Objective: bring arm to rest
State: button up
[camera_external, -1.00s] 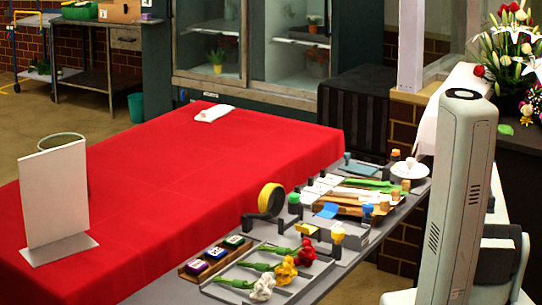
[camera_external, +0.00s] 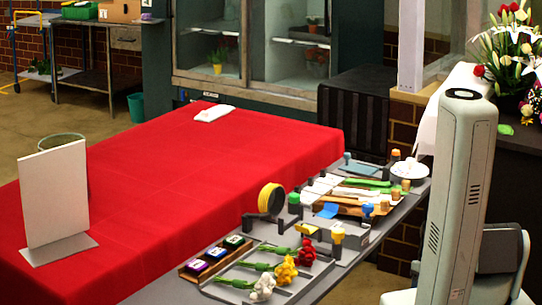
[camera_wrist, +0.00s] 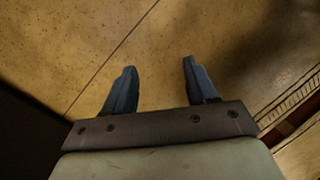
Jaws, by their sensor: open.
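My gripper (camera_wrist: 158,84) shows in the wrist view with its two dark blue fingers apart and nothing between them. Below the fingers is bare tan floor with a thin dark seam. My gripper is not visible in the external view.
A table with a red cloth (camera_external: 190,170) fills the middle. A grey side bench (camera_external: 395,225) along its right holds flowers in a tray (camera_external: 290,290), a yellow tape roll (camera_external: 270,198) and several tools. A white board (camera_external: 56,196) stands at the left. Floor under my gripper is clear.

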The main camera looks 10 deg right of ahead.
jog(key=s+a+f+g, duration=0.1)
jog(key=s+a+f, duration=0.2)
jog(key=s, duration=0.7)
jog(key=s+a+f+m+g+h, duration=0.1)
jog(key=s+a+f, duration=0.3)
jog(key=s, duration=0.7)
jog(key=s+a+f+m+g, duration=0.1)
jog(key=s+a+f+g, duration=0.1)
jog(key=s, duration=0.8)
jog(key=shift+s+a+f, duration=0.15)
jog(key=shift+a+f, duration=0.65)
jog(key=shift+f, duration=0.15)
